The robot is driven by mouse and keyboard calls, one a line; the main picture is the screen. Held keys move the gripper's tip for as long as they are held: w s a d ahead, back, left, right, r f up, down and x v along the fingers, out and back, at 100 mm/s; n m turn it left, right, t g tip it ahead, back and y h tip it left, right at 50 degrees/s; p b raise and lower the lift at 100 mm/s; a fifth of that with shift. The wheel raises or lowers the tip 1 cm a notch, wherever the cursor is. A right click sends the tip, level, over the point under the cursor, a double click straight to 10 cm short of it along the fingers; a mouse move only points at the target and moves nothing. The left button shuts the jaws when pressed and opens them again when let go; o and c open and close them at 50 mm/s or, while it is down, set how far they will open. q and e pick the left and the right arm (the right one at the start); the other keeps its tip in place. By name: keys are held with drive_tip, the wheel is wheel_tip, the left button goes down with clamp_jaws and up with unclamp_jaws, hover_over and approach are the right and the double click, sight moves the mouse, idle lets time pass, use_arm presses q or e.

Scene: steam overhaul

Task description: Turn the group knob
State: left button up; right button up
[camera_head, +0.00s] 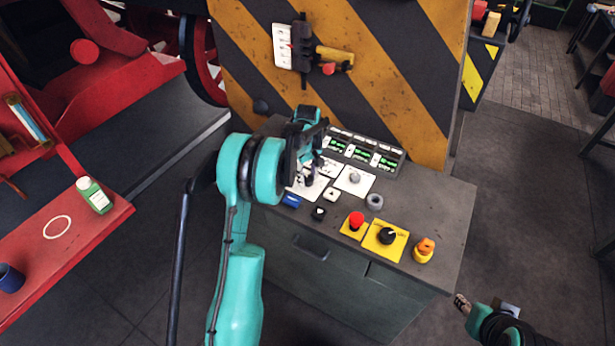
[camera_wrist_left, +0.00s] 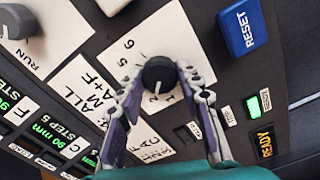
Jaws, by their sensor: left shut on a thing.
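The group knob (camera_wrist_left: 158,74) is a round black knob with a white pointer line. In the head view my left gripper (camera_head: 308,176) is over the left part of the console (camera_head: 440,200) and mostly hides the knob. My right gripper (camera_head: 464,306) is at the lower right, apart from the console; its jaws are too small to read.
A blue RESET button (camera_wrist_left: 242,30) is close by the gripper. A striped panel (camera_head: 370,60) rises behind.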

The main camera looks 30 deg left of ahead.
use_arm(q)
drive_tip(key=shift+m, duration=0.3)
drive_tip(key=m, duration=0.3)
drive_tip(key=shift+m, duration=0.4)
drive_tip(key=m, duration=0.4)
drive_tip(key=shift+b, duration=0.35)
drive_tip(key=m, duration=0.5)
drive_tip(key=shift+m, duration=2)
drive_tip(key=o, duration=1.2)
drive_tip(key=shift+c, duration=0.2)
